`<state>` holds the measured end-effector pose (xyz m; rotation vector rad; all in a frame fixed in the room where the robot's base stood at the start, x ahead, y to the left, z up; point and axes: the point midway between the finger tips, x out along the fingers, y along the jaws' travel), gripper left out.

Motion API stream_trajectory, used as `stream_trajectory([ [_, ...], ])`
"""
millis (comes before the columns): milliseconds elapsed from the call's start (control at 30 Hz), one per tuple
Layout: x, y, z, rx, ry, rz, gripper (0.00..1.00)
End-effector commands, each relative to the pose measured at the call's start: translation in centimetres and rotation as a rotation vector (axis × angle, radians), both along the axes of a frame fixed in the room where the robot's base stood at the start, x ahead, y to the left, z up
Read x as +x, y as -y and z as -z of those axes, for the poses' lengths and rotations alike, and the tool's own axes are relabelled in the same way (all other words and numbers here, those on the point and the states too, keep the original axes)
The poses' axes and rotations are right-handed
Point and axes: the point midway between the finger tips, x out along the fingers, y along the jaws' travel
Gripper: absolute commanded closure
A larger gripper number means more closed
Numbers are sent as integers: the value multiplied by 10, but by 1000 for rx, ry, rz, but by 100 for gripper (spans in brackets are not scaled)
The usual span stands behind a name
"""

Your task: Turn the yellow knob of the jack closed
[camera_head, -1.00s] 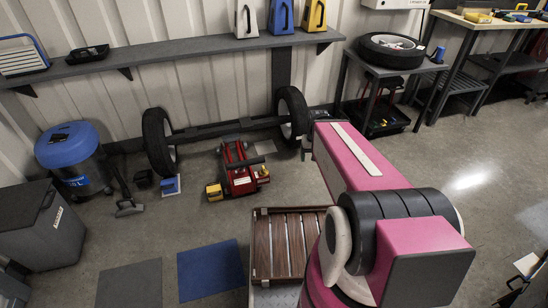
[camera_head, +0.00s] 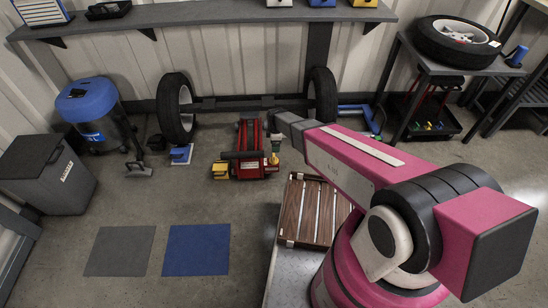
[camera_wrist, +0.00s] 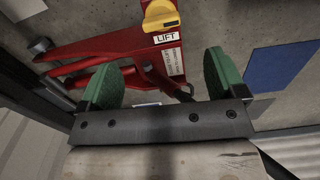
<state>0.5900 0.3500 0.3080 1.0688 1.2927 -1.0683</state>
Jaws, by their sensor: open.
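The red jack (camera_head: 249,142) lies on the floor in front of the axle in the head view. In the wrist view its red frame (camera_wrist: 150,45) crosses the upper part of the picture. The yellow knob (camera_wrist: 160,16) is at the top, beside a white LIFT label, partly cut off by the picture edge. My gripper (camera_wrist: 160,72) is open and empty, its two green fingers wide apart. The knob is beyond the fingertips and apart from them. In the head view my gripper (camera_head: 276,146) is at the right side of the jack.
The axle with two wheels (camera_head: 175,108) stands behind the jack. Grey and blue mats (camera_head: 196,250) lie on open floor. A blue vacuum (camera_head: 96,105) stands at left.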

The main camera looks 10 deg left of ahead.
Motion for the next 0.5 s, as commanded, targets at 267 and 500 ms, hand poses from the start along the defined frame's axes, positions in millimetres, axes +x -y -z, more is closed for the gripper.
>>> stream_trajectory([
  [267,-1,-10,19,0,-1,-50,11],
  [500,0,-10,52,-1,-2,-48,11],
])
